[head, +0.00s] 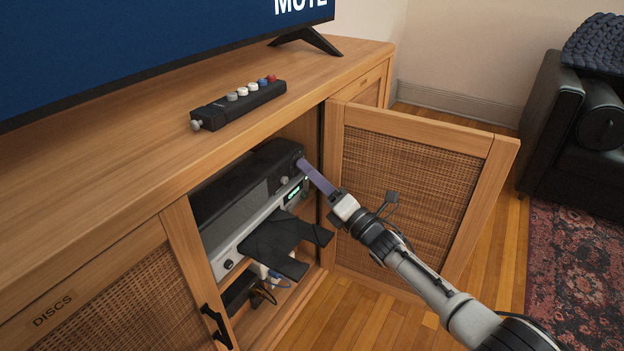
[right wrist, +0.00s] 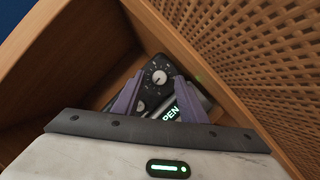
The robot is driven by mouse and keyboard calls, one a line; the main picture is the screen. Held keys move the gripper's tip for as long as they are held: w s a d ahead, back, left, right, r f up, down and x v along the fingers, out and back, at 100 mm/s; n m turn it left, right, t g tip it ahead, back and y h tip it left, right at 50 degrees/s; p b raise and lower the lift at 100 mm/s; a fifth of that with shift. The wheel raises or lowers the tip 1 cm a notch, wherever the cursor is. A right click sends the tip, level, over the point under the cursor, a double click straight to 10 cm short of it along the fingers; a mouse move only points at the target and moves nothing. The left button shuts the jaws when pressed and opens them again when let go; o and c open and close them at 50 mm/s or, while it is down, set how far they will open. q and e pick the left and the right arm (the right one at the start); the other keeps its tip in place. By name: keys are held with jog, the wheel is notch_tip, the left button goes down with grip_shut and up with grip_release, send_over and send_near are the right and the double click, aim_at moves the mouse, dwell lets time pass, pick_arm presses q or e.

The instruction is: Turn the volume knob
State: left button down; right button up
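A black amplifier (head: 235,190) stands on the upper shelf inside the open cabinet. In the right wrist view its front (right wrist: 137,91) carries a round pale-centred knob (right wrist: 159,77) with marks around it. My right gripper (head: 302,162) reaches into the cabinet, with its purple fingers at the right end of the amplifier's front. In the right wrist view, the gripper (right wrist: 160,77) is open, with one finger on each side of the knob and gaps visible. I cannot tell whether the tips reach past the knob's face. My left gripper is not in view.
A silver disc player (head: 250,222) sits under the amplifier, its black tray (head: 270,237) sticking out. The woven cabinet door (head: 405,190) stands open beside my right arm.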

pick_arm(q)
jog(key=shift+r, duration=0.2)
pick_arm(e)
jog(key=shift+w, duration=0.1)
grip_shut()
pick_arm(q)
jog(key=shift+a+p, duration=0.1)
jog(key=shift+p, duration=0.25)
pick_arm(e)
jog(key=shift+r+m, duration=0.15)
jog(key=shift+m, duration=0.15)
pick_arm(q)
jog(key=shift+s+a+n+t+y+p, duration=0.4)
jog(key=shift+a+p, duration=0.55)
jog(key=shift+p, duration=0.65)
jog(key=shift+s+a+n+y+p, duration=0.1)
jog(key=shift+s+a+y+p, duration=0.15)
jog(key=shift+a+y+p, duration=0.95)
pick_arm(e)
jog(key=shift+r+m+g+h+p, duration=0.2)
jog(key=shift+m+h, duration=0.5)
jog(key=shift+m, duration=1.05)
jog(key=shift+r+m+g+h+p, duration=0.2)
jog(key=shift+m+h, duration=0.5)
jog(key=shift+m, duration=1.05)
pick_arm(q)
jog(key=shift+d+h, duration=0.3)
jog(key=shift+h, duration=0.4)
pick_arm(e)
jog(key=shift+f, duration=0.2)
